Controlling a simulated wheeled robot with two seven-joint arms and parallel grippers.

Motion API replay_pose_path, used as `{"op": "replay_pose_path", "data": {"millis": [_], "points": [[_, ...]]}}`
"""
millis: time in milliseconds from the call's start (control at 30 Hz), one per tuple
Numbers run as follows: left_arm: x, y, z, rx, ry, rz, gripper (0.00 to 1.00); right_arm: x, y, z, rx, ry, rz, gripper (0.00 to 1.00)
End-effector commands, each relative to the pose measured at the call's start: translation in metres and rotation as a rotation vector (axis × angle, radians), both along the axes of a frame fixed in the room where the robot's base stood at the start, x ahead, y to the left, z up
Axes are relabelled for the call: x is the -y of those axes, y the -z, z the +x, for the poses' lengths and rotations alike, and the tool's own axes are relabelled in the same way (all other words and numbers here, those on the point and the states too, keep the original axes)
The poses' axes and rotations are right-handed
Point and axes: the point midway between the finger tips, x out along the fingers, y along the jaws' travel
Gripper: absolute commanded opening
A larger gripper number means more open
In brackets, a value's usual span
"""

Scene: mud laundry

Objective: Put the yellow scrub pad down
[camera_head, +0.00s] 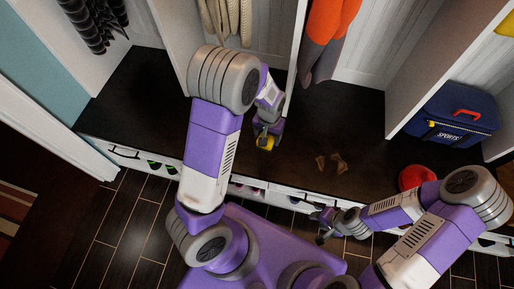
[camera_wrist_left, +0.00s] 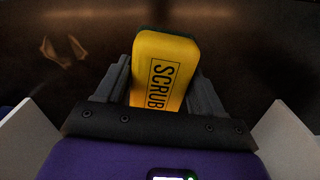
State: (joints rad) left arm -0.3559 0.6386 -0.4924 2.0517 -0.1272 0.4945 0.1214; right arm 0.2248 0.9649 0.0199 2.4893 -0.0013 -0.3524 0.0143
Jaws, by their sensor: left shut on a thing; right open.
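The yellow scrub pad (camera_wrist_left: 165,66) is between the fingers of my left gripper (camera_wrist_left: 163,84), with the word SCRUB showing on its face. In the head view, the yellow scrub pad (camera_head: 265,142) shows at the tip of my left gripper (camera_head: 266,134), over the dark bench top (camera_head: 310,130). Whether the pad touches the bench top I cannot tell. My right gripper (camera_head: 322,228) is open and empty, low in front of the bench, over the floor.
Small brown items (camera_head: 331,163) lie on the bench right of the pad. A red round thing (camera_head: 416,177) and a blue sports bag (camera_head: 452,117) are farther right. Orange and grey clothing (camera_head: 327,35) hangs behind. White dividers (camera_head: 411,85) split the bench; its left part is bare.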

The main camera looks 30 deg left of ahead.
Motion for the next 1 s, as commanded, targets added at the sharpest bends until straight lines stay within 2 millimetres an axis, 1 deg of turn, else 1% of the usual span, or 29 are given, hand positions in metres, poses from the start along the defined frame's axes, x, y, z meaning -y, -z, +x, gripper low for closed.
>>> {"op": "replay_pose_path", "data": {"millis": [33, 200, 300, 400, 467, 600, 700, 933, 1000], "points": [[-0.012, 0.016, 0.002, -0.011, -0.031, 0.003, 0.44, 0.0, -0.007, -0.001, -0.001, 0.0, 0.0, 0.43], [-0.042, 0.069, 0.007, -0.01, -0.116, 0.003, 0.44, 0.0, -0.017, -0.001, -0.002, -0.001, 0.0, 0.43], [-0.055, 0.093, 0.006, -0.007, -0.151, 0.003, 0.44, 0.0, -0.021, -0.001, -0.002, -0.001, 0.0, 0.43], [-0.063, 0.11, 0.004, -0.005, -0.172, 0.004, 0.44, 0.0, -0.022, -0.001, -0.002, -0.001, 0.0, 0.43], [-0.065, 0.12, 0.004, -0.004, -0.176, 0.005, 0.44, 0.0, -0.019, -0.001, -0.002, -0.001, 0.0, 0.43], [-0.065, 0.15, 0.003, -0.004, -0.179, 0.004, 0.44, 0.0, -0.009, -0.001, -0.001, 0.0, 0.0, 0.43], [-0.065, 0.167, 0.003, -0.004, -0.179, 0.004, 0.44, 0.0, -0.004, -0.001, -0.001, 0.0, 0.0, 0.43], [-0.065, 0.183, 0.004, -0.001, -0.178, 0.004, 0.44, 0.0, 0.001, -0.001, -0.001, 0.0, 0.0, 0.43], [-0.065, 0.193, 0.003, -0.004, -0.178, 0.004, 0.44, 0.0, 0.004, -0.001, -0.001, 0.0, 0.0, 0.43]]}}
